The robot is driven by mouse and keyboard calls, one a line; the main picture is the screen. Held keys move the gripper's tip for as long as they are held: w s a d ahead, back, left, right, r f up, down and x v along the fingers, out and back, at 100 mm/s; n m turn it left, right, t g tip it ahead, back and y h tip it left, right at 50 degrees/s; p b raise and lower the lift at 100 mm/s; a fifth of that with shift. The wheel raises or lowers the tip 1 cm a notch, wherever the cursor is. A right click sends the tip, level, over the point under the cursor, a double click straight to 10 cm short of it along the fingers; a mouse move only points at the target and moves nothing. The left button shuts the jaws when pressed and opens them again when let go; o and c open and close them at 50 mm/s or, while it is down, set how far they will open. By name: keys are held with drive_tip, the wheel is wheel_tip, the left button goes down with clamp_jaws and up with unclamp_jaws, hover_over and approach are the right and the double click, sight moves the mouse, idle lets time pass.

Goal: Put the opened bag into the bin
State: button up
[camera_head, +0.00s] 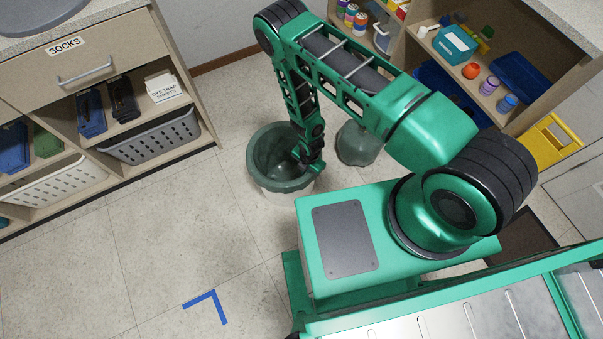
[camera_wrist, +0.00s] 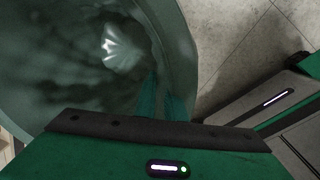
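The opened bag (camera_head: 268,150) is dark green and translucent, with a wide open mouth. It sits in the mouth of the pale bin (camera_head: 268,193), and its edge hangs over the rim. My gripper (camera_head: 306,160) is at the right side of the bag's mouth. In the wrist view the bag's inside (camera_wrist: 60,60) fills the left half, with a bright patch deep in it. The fingertips (camera_wrist: 162,103) are close together at the bag's right edge and appear shut on it. The exact contact is dim. Most of the bin's wall is hidden by the bag.
A tied, full green bag (camera_head: 357,145) stands on the floor just right of the bin. A drawer and shelf unit (camera_head: 90,70) is at left, shelves (camera_head: 450,75) at back right. A blue corner mark (camera_head: 208,303) lies on clear floor in front.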

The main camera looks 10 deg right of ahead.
wheel_tip(320, 180, up, 13)
drive_tip(key=shift+s+d, duration=0.25)
drive_tip(key=shift+s, duration=0.05)
